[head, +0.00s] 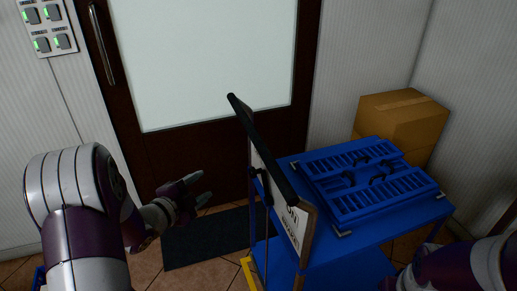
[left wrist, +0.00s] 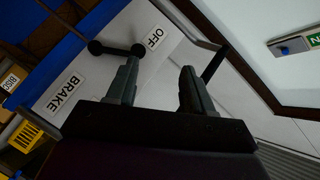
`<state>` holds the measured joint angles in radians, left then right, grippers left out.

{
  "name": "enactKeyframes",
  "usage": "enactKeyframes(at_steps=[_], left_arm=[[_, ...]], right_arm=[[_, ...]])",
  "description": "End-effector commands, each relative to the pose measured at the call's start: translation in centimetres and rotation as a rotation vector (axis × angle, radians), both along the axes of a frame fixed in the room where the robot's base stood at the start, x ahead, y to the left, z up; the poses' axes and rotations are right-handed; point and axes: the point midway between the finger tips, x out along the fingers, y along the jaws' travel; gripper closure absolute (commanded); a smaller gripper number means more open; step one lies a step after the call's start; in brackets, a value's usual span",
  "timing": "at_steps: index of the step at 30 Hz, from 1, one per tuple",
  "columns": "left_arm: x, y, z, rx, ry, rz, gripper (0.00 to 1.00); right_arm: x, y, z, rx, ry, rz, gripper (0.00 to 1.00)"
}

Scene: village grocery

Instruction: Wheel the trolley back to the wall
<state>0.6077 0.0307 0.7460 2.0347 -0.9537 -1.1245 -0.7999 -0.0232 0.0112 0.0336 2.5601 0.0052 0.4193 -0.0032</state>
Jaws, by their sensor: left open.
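The blue trolley (head: 372,235) stands right of centre in the head view. Its black push handle (head: 262,145) runs along the top of an upright panel (head: 296,222) on its left side. My open, empty left gripper (head: 201,187) is left of the handle, apart from it. In the left wrist view the open fingers (left wrist: 160,66) point toward a panel with BRAKE and OFF labels and a black ball-ended lever (left wrist: 116,48). The lever shows just beyond the left finger; I cannot tell if they touch. My right arm enters at lower right; its fingertips are not seen.
A folded blue crate (head: 376,203) lies on the trolley. A cardboard box (head: 399,118) stands behind it near the wall corner. A dark door (head: 215,160) with a pale pane is ahead, with a dark mat (head: 205,240) before it. Switches (head: 47,25) are at upper left.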

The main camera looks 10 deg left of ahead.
Motion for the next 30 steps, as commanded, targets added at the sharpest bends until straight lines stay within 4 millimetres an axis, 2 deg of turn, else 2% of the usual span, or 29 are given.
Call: enactKeyframes(at_steps=[1,3,7,11,21,25,30], left_arm=[[0.1,-1.9,2.3,0.054,-0.139,-0.117,0.48],[-0.5,-4.1,5.4,0.122,-0.333,-0.248,0.48],[-1.5,-5.7,8.6,0.194,-0.538,-0.331,0.48],[-0.4,-6.6,9.2,0.223,-0.561,-0.334,0.48],[6.3,-11.0,10.6,0.219,-0.556,-0.332,0.48],[7.9,-11.9,10.8,0.219,-0.555,-0.33,0.48],[8.8,-12.5,11.0,0.219,-0.555,-0.328,0.48]], right_arm=[[0.0,0.0,0.3,0.0,-0.001,0.0,1.0],[0.0,0.0,0.4,0.0,-0.001,0.0,1.0],[0.0,0.0,0.4,0.0,-0.001,0.0,1.0],[0.0,0.0,0.7,0.0,-0.001,0.0,1.0],[0.0,0.0,1.5,0.0,-0.001,0.0,1.0],[0.0,0.0,1.6,0.0,-0.001,0.0,1.0],[0.0,0.0,1.7,0.0,-0.001,0.0,1.0]])
